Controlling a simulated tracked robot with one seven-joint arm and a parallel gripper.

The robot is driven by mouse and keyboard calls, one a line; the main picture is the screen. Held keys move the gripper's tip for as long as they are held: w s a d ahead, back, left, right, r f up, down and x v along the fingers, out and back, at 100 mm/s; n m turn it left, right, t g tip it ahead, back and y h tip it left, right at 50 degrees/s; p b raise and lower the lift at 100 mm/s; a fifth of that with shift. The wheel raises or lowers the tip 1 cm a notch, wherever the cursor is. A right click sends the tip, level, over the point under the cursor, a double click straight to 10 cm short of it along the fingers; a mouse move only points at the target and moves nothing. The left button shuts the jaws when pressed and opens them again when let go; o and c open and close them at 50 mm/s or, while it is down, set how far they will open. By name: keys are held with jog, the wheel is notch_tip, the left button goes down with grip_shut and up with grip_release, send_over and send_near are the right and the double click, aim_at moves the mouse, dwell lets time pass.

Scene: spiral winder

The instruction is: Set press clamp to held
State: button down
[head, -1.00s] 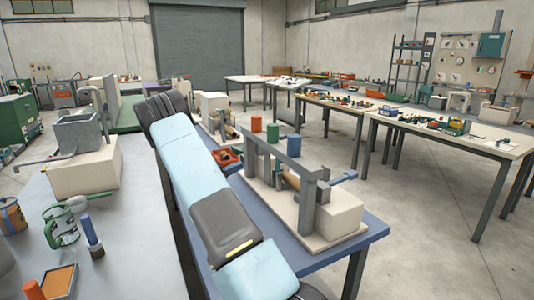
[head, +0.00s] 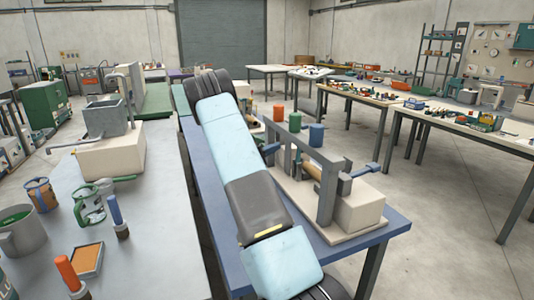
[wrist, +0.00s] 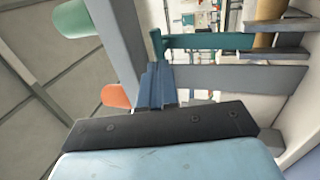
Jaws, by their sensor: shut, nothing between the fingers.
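The winder (head: 357,212) is a cream block with a grey upright frame (head: 327,190) and a wooden roller (head: 311,171), on the blue-topped table. In the wrist view, a teal bar with a short upright end (wrist: 210,41) crosses ahead of my gripper; it looks like the clamp lever, but I cannot be sure. My gripper (wrist: 158,68) is shut and empty, its blue-grey fingers close to the bar's left end. I cannot tell whether they touch. The clamp's setting is not readable.
A grey frame post (wrist: 118,40) stands close left of the fingers, and a grey plate (wrist: 240,78) lies to the right. A blue handle (head: 365,170) sticks out right.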

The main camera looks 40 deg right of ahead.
jog(key=x, duration=0.6)
jog(key=shift+w+r, duration=0.15)
